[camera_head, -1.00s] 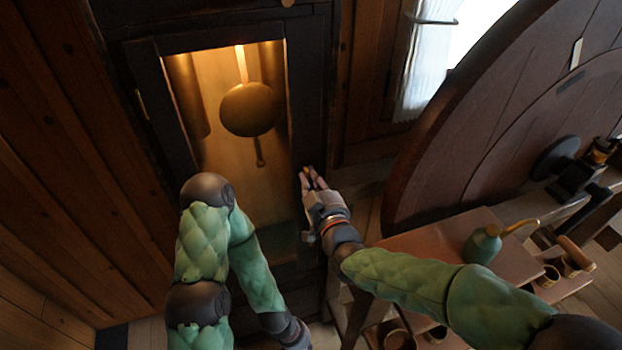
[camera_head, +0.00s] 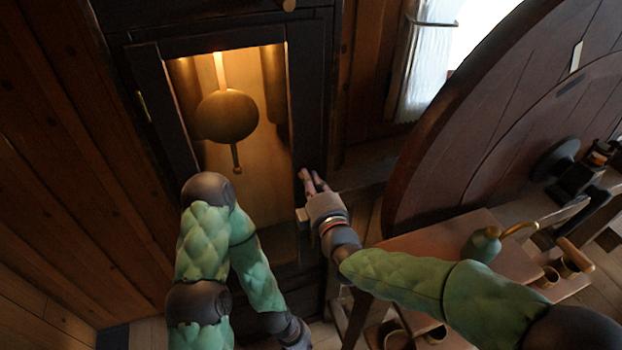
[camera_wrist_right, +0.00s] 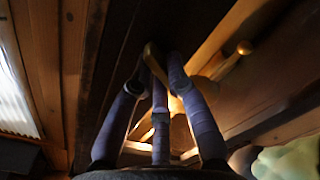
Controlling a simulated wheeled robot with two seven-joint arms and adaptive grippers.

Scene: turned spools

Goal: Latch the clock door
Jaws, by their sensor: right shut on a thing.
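The clock door (camera_head: 307,110) has a dark frame around a lit glass pane and looks closed against the case. A brass pendulum (camera_head: 227,116) hangs behind the glass. My right gripper (camera_head: 313,180) is at the right edge of the door, below its middle. In the right wrist view, my right gripper's (camera_wrist_right: 158,75) fingers are closed around a small brass-coloured piece (camera_wrist_right: 151,55), which looks like the latch. The fingers hide most of it, so its exact angle is unclear. My left arm hangs in front of the lower door, with its gripper out of view.
A large round wooden wheel (camera_head: 450,130) leans at the right. A low bench (camera_head: 430,245) with a green oil can (camera_head: 482,245) and small cups stands below it. Wooden plank wall (camera_head: 60,160) closes off the left side. A curtained window is at the upper right.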

